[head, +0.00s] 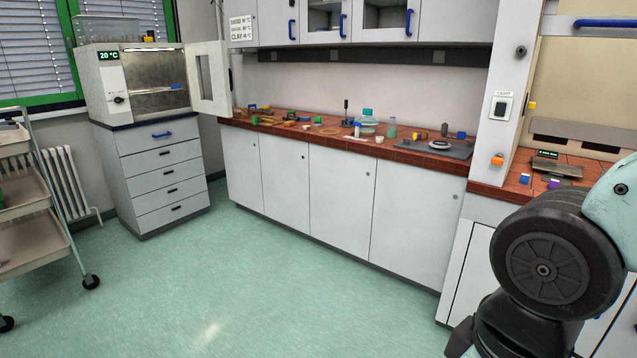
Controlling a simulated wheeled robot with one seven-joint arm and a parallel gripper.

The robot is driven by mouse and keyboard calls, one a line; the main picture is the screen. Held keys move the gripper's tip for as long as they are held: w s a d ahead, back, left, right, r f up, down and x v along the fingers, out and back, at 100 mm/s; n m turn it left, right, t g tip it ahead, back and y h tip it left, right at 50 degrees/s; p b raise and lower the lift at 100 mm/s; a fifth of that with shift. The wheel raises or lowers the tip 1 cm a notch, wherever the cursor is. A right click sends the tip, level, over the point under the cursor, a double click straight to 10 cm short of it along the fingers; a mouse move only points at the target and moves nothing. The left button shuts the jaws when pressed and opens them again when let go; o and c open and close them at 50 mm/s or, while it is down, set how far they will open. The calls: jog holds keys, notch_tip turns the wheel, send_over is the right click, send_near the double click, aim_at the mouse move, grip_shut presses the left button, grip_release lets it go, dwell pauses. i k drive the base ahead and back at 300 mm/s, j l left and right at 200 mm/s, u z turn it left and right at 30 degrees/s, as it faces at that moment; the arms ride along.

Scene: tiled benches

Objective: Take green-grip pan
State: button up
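I cannot make out a green-grip pan for certain. Small items lie on the red tiled bench (330,143) along the back wall, too small to identify surely. A small green item (256,120) lies near its left end, and another green piece (318,121) is near the middle. Whether either is a pan's grip I cannot tell. My arm fills the lower right corner and hides part of the right bench. My gripper is not in view.
An oven-like cabinet (112,82) with its door (209,78) open stands on a drawer unit (160,180) at left. A wheeled cart (28,215) is at the left edge. A grey plate (437,148) lies on the bench. The green floor (250,290) ahead is clear.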

aim_at(289, 117)
jog(key=i+j+u, duration=0.15)
jog(key=i+u, duration=0.2)
jog(key=i, duration=0.3)
jog(key=i+u, duration=0.4)
jog(key=i, duration=0.2)
jog(key=i+l+u, duration=0.2)
jog(key=i+u, duration=0.15)
jog(key=i, duration=0.3)
jog(key=i+z, duration=0.25)
jog(key=i, duration=0.7)
jog(key=i+j+z, duration=0.2)
jog(key=i, duration=0.75)
jog(key=i+u, duration=0.15)
jog(key=i, duration=0.5)
jog(key=i+l+u, duration=0.15)
jog(key=i, duration=0.55)
jog(key=i+z, duration=0.3)
jog(key=i+j+z, duration=0.1)
jog(key=i+z, duration=0.15)
jog(key=i, duration=0.15)
jog(key=i+z, duration=0.65)
jog(key=z, duration=0.2)
